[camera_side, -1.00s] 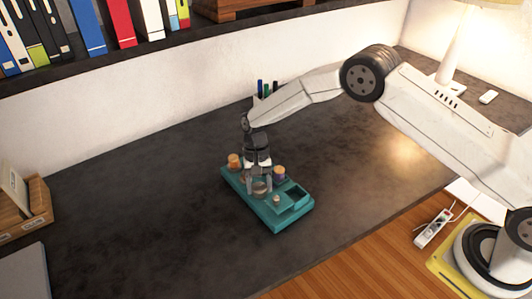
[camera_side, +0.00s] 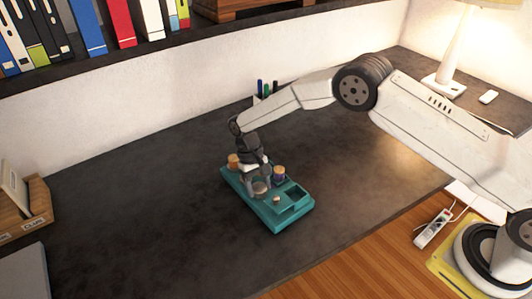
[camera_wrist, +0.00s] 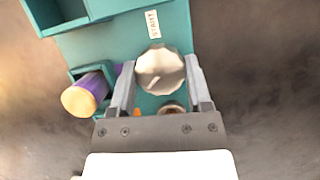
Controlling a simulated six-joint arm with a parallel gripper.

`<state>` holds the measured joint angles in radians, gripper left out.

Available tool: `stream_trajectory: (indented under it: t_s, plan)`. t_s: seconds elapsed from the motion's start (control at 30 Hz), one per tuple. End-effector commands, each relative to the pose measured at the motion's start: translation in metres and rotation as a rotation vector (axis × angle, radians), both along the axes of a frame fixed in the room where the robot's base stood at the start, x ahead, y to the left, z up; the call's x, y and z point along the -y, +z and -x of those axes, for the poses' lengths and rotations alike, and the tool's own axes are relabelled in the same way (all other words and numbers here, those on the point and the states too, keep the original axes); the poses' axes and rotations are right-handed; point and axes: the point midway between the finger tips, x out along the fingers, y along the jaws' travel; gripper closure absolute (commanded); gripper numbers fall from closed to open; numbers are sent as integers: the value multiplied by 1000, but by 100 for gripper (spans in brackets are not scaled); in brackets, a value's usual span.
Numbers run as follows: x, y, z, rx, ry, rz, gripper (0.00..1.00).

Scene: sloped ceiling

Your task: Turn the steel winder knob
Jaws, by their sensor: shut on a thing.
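The steel winder knob (camera_wrist: 160,70) is a round, faceted metal disc with a pale mark on its face. It sits on a teal base (camera_side: 270,213), and it also shows in the side view (camera_side: 260,187). My gripper (camera_wrist: 160,82) is shut on the knob, with one finger against each side of it. In the side view my gripper (camera_side: 259,184) comes down over the middle of the base and partly hides the knob.
On the base, a purple spool with an orange top (camera_wrist: 86,95) stands beside my left finger in the wrist view. An orange-topped piece (camera_side: 234,160) stands at the base's far end. An open square compartment (camera_side: 293,195) is at its right.

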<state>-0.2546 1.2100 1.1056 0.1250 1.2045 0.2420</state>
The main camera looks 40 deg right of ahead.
Motion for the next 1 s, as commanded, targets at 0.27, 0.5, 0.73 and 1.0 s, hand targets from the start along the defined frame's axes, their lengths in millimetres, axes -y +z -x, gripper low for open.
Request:
stream_trajectory:
  t_s: [0.27,0.5,0.73,1.0]
  plan:
    - [1,-1,0,0,-2,1,1]
    - [0,0,0,0,-2,0,1]
    - [0,8,-4,2,-4,-1,1]
    - [1,37,-16,3,-4,-1,1]
